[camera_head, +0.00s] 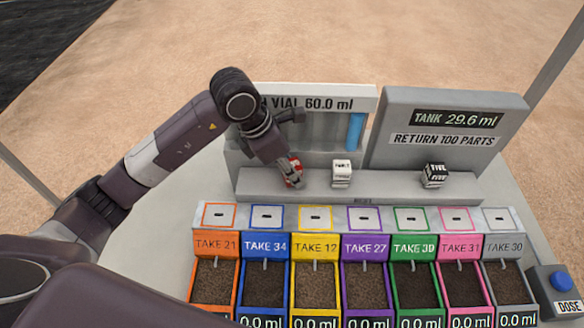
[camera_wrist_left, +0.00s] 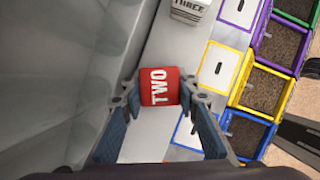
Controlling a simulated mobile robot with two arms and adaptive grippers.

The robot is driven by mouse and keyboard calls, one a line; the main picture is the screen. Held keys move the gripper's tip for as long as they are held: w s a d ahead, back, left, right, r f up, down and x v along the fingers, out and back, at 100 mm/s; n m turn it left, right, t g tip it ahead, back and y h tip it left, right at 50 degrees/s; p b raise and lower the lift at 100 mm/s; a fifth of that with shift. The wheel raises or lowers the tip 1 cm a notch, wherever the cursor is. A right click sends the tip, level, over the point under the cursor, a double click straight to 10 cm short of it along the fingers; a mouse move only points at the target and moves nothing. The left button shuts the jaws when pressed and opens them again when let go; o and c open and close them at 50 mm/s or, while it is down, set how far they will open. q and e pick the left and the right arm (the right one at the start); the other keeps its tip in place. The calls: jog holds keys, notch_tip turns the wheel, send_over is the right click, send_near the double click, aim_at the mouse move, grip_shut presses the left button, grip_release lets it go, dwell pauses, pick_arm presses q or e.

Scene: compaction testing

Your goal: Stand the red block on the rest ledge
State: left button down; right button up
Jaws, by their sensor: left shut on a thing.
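The red block (camera_wrist_left: 159,86) has white lettering "TWO" on its face. In the left wrist view it sits between the two fingers of my left gripper (camera_wrist_left: 155,98), which is shut on it. In the head view the red block (camera_head: 293,172) shows partly behind the fingers of my left gripper (camera_head: 290,178), at the left part of the grey rest ledge (camera_head: 385,188). I cannot tell whether the block touches the ledge. My right gripper is not in view.
A white block (camera_head: 342,173) and a black-and-white block (camera_head: 433,175) stand on the ledge to the right. Several coloured bins, such as the purple one (camera_head: 366,247), line the front. A grey tank panel (camera_head: 450,105) and a blue vial (camera_head: 355,131) stand behind.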

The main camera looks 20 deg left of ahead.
pick_arm(q)
jog(key=shift+f+b, duration=0.25)
jog(key=shift+b, duration=0.05)
jog(key=c, duration=1.8)
grip_release()
jog(key=shift+r, duration=0.1)
jog(key=shift+o, duration=0.2)
jog(key=shift+r+p, duration=0.2)
jog(key=shift+p, duration=0.1)
jog(key=shift+a+r, duration=0.1)
jog(key=shift+r, duration=0.15)
jog(key=b+v, duration=0.2)
jog(key=v, duration=0.9)
jog(key=shift+r, duration=0.25)
jog(key=shift+s, duration=0.15)
